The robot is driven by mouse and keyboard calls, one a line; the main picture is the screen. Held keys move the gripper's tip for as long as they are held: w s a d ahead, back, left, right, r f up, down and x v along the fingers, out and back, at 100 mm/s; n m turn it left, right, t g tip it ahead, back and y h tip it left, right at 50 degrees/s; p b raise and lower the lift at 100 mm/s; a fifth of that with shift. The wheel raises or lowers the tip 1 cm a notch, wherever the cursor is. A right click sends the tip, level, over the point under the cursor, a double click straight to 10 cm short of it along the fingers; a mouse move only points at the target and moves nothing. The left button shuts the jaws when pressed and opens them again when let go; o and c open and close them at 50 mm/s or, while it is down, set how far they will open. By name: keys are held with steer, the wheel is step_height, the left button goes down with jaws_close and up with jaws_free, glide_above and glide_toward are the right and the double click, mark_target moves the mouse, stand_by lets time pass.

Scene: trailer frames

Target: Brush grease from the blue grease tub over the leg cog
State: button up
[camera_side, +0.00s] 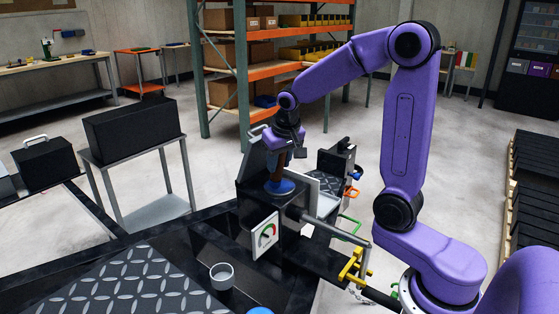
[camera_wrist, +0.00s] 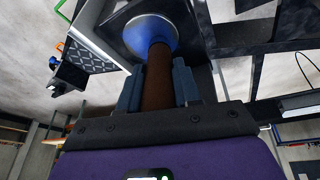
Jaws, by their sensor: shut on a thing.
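My gripper (camera_side: 277,158) is shut on a brown upright handle (camera_side: 275,178), which looks like the brush. In the wrist view the handle (camera_wrist: 157,75) sits between the two blue-grey fingers, and its bristle end is hidden. The handle's lower end meets a round blue thing (camera_side: 284,188), likely the blue grease tub, on top of a black box-like housing. It also shows in the wrist view (camera_wrist: 150,36). I cannot tell whether the brush is inside it or only touching it. I cannot make out the leg cog for certain.
A grey cup (camera_side: 222,276) stands on the black table near a diamond-plate panel (camera_side: 125,285). Another blue round thing (camera_side: 260,311) is cut off at the bottom edge. Yellow handles (camera_side: 352,268) stick out on the right.

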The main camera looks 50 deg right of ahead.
steer(key=shift+s+a+f, duration=0.1)
steer(key=shift+a+f, duration=0.1)
steer(key=shift+a, duration=0.05)
steer(key=shift+a, duration=1.1)
steer(key=shift+d, duration=0.1)
steer(key=shift+d, duration=1.35)
steer(key=shift+d, duration=0.1)
steer(key=shift+d, duration=1.15)
steer(key=shift+d, duration=0.1)
steer(key=shift+s+d, duration=0.1)
steer(key=shift+d, duration=1.05)
